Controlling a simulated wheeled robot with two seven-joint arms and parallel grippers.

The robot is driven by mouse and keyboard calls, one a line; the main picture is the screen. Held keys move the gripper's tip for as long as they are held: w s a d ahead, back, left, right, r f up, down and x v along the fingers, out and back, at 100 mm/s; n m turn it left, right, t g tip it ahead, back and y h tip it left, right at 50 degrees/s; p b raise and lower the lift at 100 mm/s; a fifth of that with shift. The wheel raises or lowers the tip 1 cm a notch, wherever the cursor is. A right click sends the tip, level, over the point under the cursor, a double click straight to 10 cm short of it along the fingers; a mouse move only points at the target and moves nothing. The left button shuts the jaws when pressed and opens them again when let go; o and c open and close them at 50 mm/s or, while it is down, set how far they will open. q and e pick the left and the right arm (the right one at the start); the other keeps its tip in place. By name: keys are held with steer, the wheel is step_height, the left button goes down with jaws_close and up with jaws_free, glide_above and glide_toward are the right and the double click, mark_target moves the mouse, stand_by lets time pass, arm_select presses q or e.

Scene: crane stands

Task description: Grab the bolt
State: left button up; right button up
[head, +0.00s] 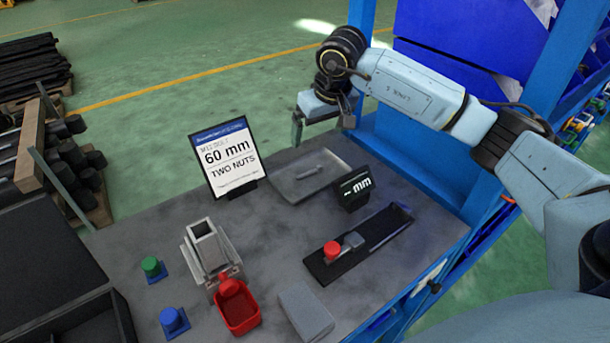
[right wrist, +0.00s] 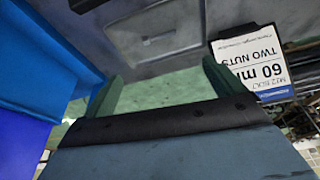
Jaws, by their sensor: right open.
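A small slim grey thing, likely the bolt (head: 307,173), lies in a shallow grey tray (head: 325,184) at the back of the table. It also shows faintly in the right wrist view (right wrist: 158,39), too small to make out thread or head. My right gripper (head: 322,128) is open and empty. It hangs above and behind the tray, near the table's back edge, apart from the bolt. In the right wrist view its two green fingers (right wrist: 160,88) are spread, with the tray beyond them. My left gripper is not in view.
A sign (head: 229,158) reading 60 mm, two nuts, stands left of the tray. A small mm display (head: 354,187) and a black rail (head: 385,228) with a red knob stand right. A grey dispenser (head: 205,245), red bin (head: 240,318), and green and blue buttons are in front.

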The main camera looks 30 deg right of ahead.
glide_above(309, 171)
steer(key=s, duration=0.2)
step_height(309, 171, down, 8)
steer(key=shift+w+a+f, duration=0.1)
steer(key=shift+w, duration=0.05)
steer(key=shift+s+x, duration=0.15)
steer(key=shift+x, duration=1.2)
steer(key=shift+s+x, duration=0.1)
steer(key=shift+x, duration=1.3)
steer(key=c, duration=1.1)
